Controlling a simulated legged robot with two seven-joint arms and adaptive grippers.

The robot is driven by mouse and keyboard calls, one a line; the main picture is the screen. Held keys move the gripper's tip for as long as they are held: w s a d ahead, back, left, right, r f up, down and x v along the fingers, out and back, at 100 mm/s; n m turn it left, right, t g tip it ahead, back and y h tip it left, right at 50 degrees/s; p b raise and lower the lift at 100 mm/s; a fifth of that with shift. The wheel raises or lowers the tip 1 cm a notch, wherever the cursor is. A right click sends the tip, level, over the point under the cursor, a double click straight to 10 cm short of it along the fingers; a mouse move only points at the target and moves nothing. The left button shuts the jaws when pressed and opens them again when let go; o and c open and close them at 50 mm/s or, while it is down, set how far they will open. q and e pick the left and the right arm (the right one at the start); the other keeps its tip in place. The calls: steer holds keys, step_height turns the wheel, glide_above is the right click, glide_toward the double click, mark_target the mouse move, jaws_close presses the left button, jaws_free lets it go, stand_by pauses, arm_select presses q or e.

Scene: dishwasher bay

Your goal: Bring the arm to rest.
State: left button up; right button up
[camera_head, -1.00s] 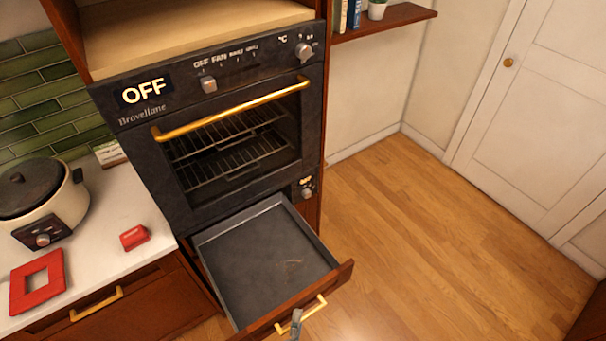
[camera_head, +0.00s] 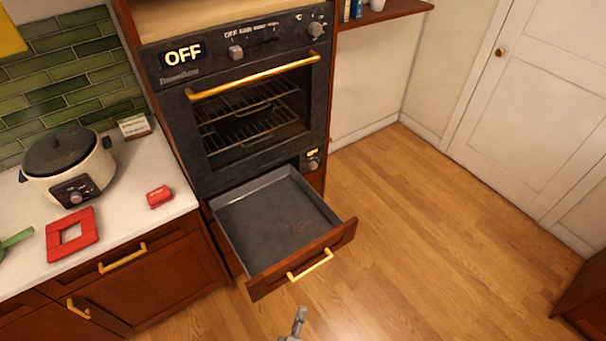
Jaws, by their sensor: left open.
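My left gripper (camera_head: 297,325) shows at the bottom edge, in front of the open drawer and apart from its handle. It is open and holds nothing that I can see; most of it and its arm lie below the picture. The drawer (camera_head: 300,262) under the oven is pulled out, with a grey tray inside that looks empty. Its gold handle (camera_head: 310,265) is free. My right gripper is not in view.
The oven (camera_head: 250,100) above the drawer is shut and reads OFF. A counter (camera_head: 145,215) at the left holds a cooker (camera_head: 68,165), a red frame (camera_head: 72,234) and a small red block (camera_head: 159,196). Open wooden floor (camera_head: 430,240) lies to the right.

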arm_select(q)
steer(key=s+a+f+m+g, duration=0.3)
steer(key=s+f, duration=0.1)
steer(key=f, duration=0.4)
steer(key=s+a+f+m+g, duration=0.2)
steer(key=s+a+f+m, duration=0.1)
steer(key=f, duration=0.5)
steer(key=s+a+f+m+g, duration=0.3)
steer(key=s+f, duration=0.1)
steer(key=f, duration=0.5)
steer(key=s+a+f+m+g+y, duration=0.2)
steer(key=s+a+f, duration=0.4)
steer(key=s, duration=0.3)
steer(key=s+a+f+m+g+y, duration=0.2)
steer(key=s+a+f+m+g, duration=0.2)
steer(key=s+a, duration=0.4)
step_height(320, 180, down, 2)
steer(key=shift+s+a+f+m+g, duration=0.15)
steer(key=shift+s+a+m+g, duration=0.4)
steer(key=shift+s, duration=0.7)
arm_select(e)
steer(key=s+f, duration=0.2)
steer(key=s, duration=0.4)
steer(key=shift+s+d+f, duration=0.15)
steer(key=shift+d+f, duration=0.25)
arm_select(q)
steer(key=shift+d+n, duration=0.1)
steer(key=shift+n, duration=0.15)
steer(key=shift+d, duration=0.15)
